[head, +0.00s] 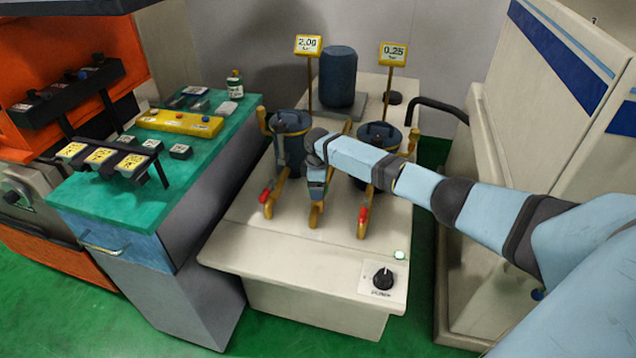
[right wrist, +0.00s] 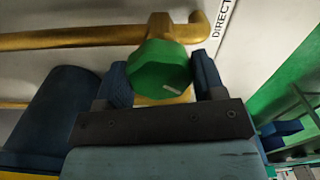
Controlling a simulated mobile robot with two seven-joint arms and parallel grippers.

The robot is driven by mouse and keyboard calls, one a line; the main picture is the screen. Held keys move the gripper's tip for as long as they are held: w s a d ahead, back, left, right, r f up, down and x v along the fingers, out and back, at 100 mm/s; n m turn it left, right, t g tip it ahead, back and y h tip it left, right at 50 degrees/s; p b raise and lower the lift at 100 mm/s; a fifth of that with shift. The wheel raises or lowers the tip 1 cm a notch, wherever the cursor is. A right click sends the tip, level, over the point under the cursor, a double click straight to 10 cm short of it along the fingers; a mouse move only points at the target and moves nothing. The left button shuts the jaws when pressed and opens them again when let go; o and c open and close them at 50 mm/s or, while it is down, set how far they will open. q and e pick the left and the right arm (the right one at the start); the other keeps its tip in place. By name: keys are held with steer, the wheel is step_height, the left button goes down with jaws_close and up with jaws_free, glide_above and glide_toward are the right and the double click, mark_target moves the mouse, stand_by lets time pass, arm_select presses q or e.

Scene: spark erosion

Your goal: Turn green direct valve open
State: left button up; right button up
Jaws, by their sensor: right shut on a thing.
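The green direct valve (right wrist: 160,70) has a faceted green knob with a small pale mark, set on a yellow pipe. In the right wrist view it lies between the two dark blue fingers of my right gripper (right wrist: 161,80), which is shut on it. A "DIRECT" label (right wrist: 222,18) is on the pale surface beside the pipe. In the head view my right gripper (head: 317,191) points down at the middle yellow pipe (head: 316,215), and it hides the green knob. My left gripper is not in view.
Red-handled valves stand to the left (head: 265,196) and right (head: 364,215) of the middle pipe. Two dark filter canisters, one at the left (head: 290,122), stand behind. A pump switch (head: 383,279) is on the front of the pale bench (head: 290,250). A green-topped cabinet (head: 200,165) stands left.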

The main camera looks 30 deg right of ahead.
steer(key=n, duration=0.5)
steer(key=shift+n+p, duration=0.3)
steer(key=shift+p, duration=0.1)
steer(key=n, duration=0.3)
steer(key=shift+n, duration=2.2)
steer(key=o, duration=0.9)
steer(key=shift+o, duration=0.2)
steer(key=shift+r, duration=0.1)
